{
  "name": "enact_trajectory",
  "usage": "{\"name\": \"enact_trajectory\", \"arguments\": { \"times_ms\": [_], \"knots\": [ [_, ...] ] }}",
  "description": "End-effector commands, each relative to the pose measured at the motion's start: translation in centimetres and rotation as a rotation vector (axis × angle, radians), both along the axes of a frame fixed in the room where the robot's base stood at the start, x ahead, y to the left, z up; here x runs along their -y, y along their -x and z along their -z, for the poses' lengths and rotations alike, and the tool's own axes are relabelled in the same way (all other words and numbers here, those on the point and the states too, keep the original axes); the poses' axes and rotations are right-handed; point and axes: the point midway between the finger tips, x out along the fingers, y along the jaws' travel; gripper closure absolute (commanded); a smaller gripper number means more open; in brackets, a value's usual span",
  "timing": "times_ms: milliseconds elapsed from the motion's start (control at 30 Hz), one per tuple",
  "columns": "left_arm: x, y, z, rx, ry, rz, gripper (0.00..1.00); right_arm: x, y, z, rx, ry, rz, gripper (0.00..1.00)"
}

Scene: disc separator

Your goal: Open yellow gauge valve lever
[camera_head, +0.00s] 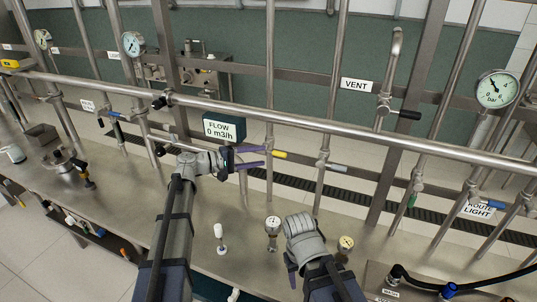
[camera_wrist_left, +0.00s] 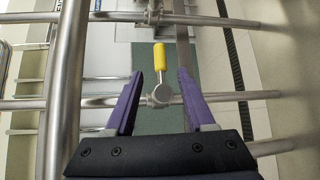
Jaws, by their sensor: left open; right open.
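The yellow valve lever (camera_head: 281,154) sticks out to the right of a vertical pipe in the head view, across that pipe. In the left wrist view the yellow lever (camera_wrist_left: 160,57) points up from its round metal hub (camera_wrist_left: 160,96). My left gripper (camera_head: 264,157) is open beside the valve, with purple fingers. In the wrist view its fingers (camera_wrist_left: 160,74) lie on either side of the lever and hub, with gaps showing on both sides. My right gripper (camera_head: 291,264) is low over the bench, partly hidden by its wrist; its finger opening is hard to see.
A long horizontal rail (camera_head: 330,128) crosses in front of the pipes. A FLOW display (camera_head: 220,128) stands just above my left gripper. Small gauges (camera_head: 272,224) (camera_head: 346,243) stand on the bench near my right gripper.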

Motion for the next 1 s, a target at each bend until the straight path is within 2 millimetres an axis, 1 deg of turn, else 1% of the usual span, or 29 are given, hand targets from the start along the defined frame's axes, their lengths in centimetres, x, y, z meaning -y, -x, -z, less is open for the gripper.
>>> {"name": "enact_trajectory", "arguments": {
  "times_ms": [67,167,400,600,733,1000],
  "knots": [
    [0.2,-0.1,0.1,-0.001,-0.001,0.001,0.45,0.0,0.0,0.0,0.0,0.0,0.0,0.5],
    [1.1,-0.5,0.3,0.0,-0.001,0.004,0.45,0.0,0.0,0.2,0.0,0.0,0.0,0.5],
    [4.4,-2.1,0.8,-0.001,-0.002,0.004,0.45,0.0,0.0,0.8,0.0,0.0,0.0,0.5],
    [6.4,-3.1,1.1,-0.001,-0.003,0.004,0.45,0.0,0.0,1.0,0.0,0.0,0.0,0.5],
    [6.9,-3.3,1.2,-0.001,-0.003,0.004,0.45,0.0,0.0,1.1,0.0,0.0,0.0,0.5],
    [7.0,-3.4,1.1,-0.001,-0.004,0.003,0.45,0.0,0.0,1.1,0.0,0.0,0.0,0.5]
  ]
}}
